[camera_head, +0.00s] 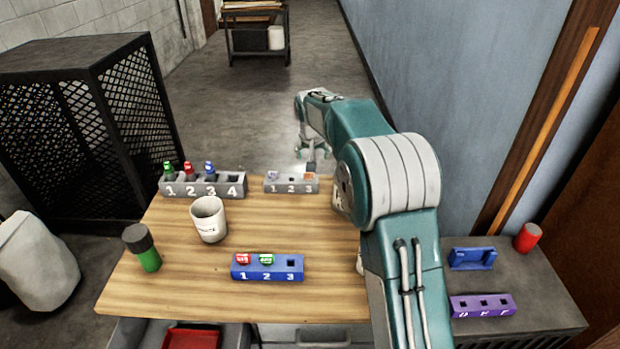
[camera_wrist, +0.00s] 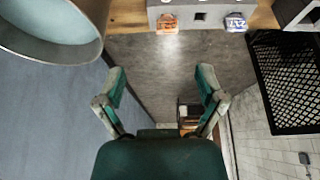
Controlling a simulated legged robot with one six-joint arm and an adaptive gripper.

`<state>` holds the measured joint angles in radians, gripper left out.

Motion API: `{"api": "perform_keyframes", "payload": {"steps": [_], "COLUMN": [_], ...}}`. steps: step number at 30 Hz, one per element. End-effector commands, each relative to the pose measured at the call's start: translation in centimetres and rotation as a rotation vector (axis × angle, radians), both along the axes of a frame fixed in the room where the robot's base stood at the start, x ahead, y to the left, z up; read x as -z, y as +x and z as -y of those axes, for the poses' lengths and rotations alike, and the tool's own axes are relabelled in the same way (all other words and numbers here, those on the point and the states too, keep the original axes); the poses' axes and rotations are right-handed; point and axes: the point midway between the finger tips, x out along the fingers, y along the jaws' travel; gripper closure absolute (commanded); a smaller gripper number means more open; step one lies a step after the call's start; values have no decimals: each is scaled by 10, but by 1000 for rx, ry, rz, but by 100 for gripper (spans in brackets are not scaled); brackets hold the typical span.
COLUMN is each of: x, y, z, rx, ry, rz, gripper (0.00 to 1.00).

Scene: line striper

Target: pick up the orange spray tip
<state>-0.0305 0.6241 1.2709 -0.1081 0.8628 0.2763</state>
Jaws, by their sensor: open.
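The orange spray tip (camera_head: 309,177) sits in slot 3 of a small grey rack (camera_head: 291,188) at the far edge of the wooden table. In the wrist view the orange tip (camera_wrist: 167,22) is at the top, left of an empty slot, with a white and blue tip (camera_wrist: 235,22) on the other side. My gripper (camera_head: 312,152) is open and empty, just beyond the rack in the head view. In the wrist view my gripper's fingers (camera_wrist: 161,82) are spread apart over the floor, clear of the tip.
A grey four-slot rack (camera_head: 202,188) with green, red and blue items stands left of the small rack. A blue wall (camera_head: 440,80) runs along the right.

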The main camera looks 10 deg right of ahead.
Motion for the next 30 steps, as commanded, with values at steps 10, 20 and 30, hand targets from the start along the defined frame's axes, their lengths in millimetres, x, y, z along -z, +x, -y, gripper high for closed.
{"api": "perform_keyframes", "payload": {"steps": [10,20,30], "x": [39,70,109], "y": [22,37,58], "z": [-2,2,3], "rx": [6,6,5], "ry": [-2,-1,-1], "rz": [-5,-2,0], "gripper": [11,11,11]}}
